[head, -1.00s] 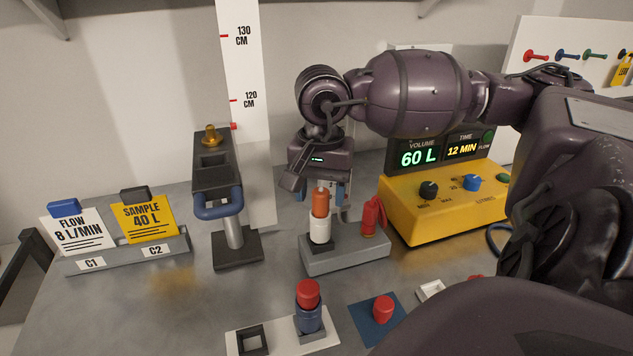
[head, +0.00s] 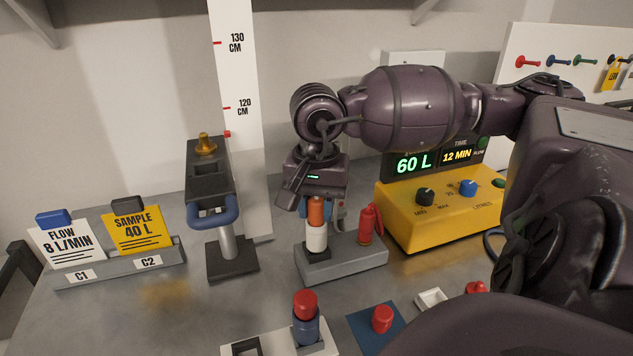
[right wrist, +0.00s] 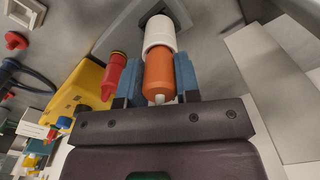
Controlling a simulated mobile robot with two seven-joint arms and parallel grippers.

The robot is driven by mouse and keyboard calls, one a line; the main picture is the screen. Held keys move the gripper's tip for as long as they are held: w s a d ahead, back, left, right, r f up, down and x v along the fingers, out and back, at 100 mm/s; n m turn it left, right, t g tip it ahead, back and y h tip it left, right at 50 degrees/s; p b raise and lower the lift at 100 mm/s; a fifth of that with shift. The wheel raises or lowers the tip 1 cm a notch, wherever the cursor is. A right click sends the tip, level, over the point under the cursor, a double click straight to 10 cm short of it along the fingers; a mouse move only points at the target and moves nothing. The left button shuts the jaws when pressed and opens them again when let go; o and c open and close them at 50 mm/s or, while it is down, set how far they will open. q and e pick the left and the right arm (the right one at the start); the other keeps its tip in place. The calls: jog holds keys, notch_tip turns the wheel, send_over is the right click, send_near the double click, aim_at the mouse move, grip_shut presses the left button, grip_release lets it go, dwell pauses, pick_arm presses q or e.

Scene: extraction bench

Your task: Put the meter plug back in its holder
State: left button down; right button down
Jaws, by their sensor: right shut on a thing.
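The orange and white plug (head: 316,238) stands upright at the left part of a grey block (head: 350,265). I take it for the meter plug. Its white lower end meets a dark square seat; I cannot tell whether it is fully seated. My right gripper (head: 320,208) points down over it, shut on its orange upper part. In the right wrist view the blue fingers flank the orange part (right wrist: 158,75), with the dark square seat at the white end. My left gripper is not in view.
A red extinguisher-shaped piece (head: 365,226) stands close to the right on the block. Behind is a yellow meter box (head: 430,225). A grey stand with a blue handle (head: 212,216) is to the left. In front are a red-capped blue cylinder (head: 306,325) and a blue mat (head: 360,325).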

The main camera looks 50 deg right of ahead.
aim_at(317, 199)
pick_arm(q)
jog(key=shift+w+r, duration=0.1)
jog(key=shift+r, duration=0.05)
pick_arm(e)
jog(key=shift+r, duration=0.35)
jog(key=shift+r, duration=0.45)
pick_arm(q)
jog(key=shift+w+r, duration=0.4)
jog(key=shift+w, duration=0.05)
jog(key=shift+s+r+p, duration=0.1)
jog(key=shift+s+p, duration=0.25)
jog(key=shift+p, duration=0.1)
pick_arm(e)
jog(key=shift+r, duration=0.75)
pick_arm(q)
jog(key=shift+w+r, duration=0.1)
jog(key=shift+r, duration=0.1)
pick_arm(e)
jog(key=shift+r, duration=0.45)
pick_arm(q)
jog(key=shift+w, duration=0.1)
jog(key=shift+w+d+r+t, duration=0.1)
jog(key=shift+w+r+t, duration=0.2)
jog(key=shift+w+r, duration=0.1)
pick_arm(e)
jog(key=shift+r, duration=0.45)
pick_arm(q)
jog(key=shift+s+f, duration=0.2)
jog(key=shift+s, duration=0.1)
